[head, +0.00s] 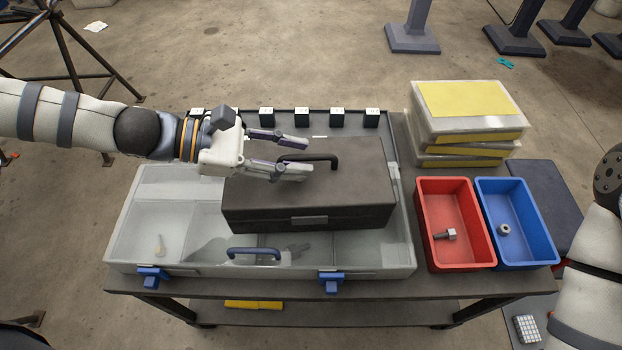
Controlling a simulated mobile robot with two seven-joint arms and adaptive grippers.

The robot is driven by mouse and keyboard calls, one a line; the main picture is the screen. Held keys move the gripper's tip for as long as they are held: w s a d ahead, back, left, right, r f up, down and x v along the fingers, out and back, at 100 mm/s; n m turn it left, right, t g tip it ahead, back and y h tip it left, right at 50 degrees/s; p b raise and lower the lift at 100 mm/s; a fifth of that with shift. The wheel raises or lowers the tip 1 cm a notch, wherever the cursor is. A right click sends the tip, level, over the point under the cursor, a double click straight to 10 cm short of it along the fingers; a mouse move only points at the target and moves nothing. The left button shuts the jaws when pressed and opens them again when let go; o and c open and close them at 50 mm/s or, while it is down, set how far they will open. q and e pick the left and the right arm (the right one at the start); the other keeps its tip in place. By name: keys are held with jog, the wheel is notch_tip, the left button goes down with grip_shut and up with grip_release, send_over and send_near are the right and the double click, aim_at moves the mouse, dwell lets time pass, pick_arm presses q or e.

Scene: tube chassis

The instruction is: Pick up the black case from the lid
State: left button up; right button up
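The black case (310,190) is a dark box with a black handle (322,158) on top and a light latch on its front. It rests on the clear lid (150,240) of a wide case on the table. My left gripper (308,158) reaches in from the left over the case top, its two fingers apart near the left end of the handle. The fingers look open, and I cannot tell whether they touch the handle. My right arm (590,290) shows at the right edge; its gripper is out of the picture.
The lid has a blue handle (253,252) and blue latches (331,282) in front. A red bin (428,190) with a bolt and a blue bin (528,255) with a nut stand to the right. Stacked clear boxes (465,105) stand behind them. Several small black blocks (301,119) line the back.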

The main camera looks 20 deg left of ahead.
pick_arm(q)
jog(key=shift+w+d+f, duration=0.1)
jog(key=shift+d, duration=0.1)
jog(key=shift+c, duration=0.3)
grip_shut()
jog(key=shift+r, duration=0.25)
